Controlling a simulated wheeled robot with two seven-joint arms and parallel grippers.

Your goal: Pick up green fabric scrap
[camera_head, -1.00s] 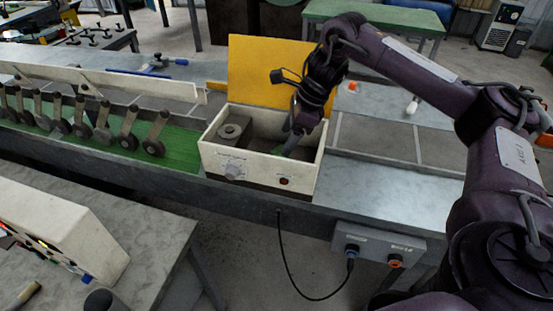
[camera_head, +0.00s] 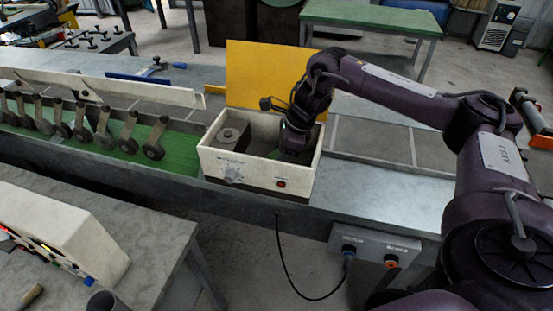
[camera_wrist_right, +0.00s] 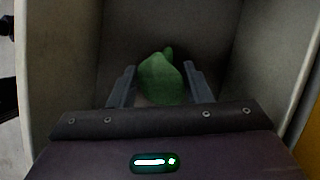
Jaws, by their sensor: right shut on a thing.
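The green fabric scrap (camera_wrist_right: 160,80) is between the two fingers of my right gripper (camera_wrist_right: 158,88) in the right wrist view, inside the cream box. In the head view my right gripper (camera_head: 291,146) reaches down into the right part of the open cream box (camera_head: 240,172). A little green shows at its tip, and the fingers are mostly hidden there. My right gripper is shut on the scrap. My left gripper is not in view.
The box's yellow lid (camera_head: 262,75) stands open behind my right gripper. A round metal part (camera_head: 231,138) sits in the box's left part. A green belt (camera_head: 100,150) with several rollers runs to the left. The grey surface (camera_head: 400,185) right of the box is clear.

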